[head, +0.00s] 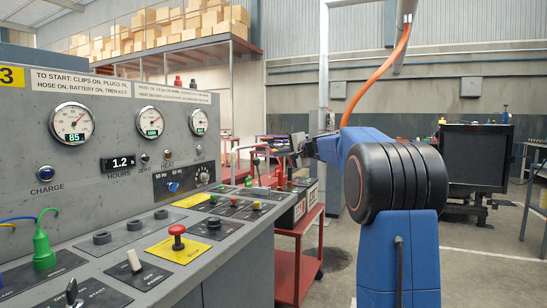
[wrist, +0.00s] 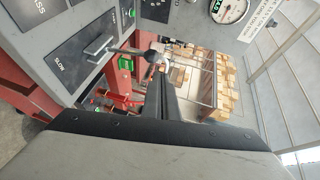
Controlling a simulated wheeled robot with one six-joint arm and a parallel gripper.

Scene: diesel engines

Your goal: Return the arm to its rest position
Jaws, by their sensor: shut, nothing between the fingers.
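My blue arm with its thick black joint rises at the right of the head view and reaches left and away, past the end of the control console (head: 245,240). My gripper (head: 296,143) is at the far end of the arm, small and partly hard to make out against the red stand behind it. In the wrist view my gripper (wrist: 161,82) shows its dark fingers together, with nothing between them.
The console carries a red stop button (head: 177,231), a green plug (head: 43,250) and gauges. A red cart (head: 300,260) with batteries stands beyond it, below my gripper. An orange hose (head: 375,75) hangs behind my arm.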

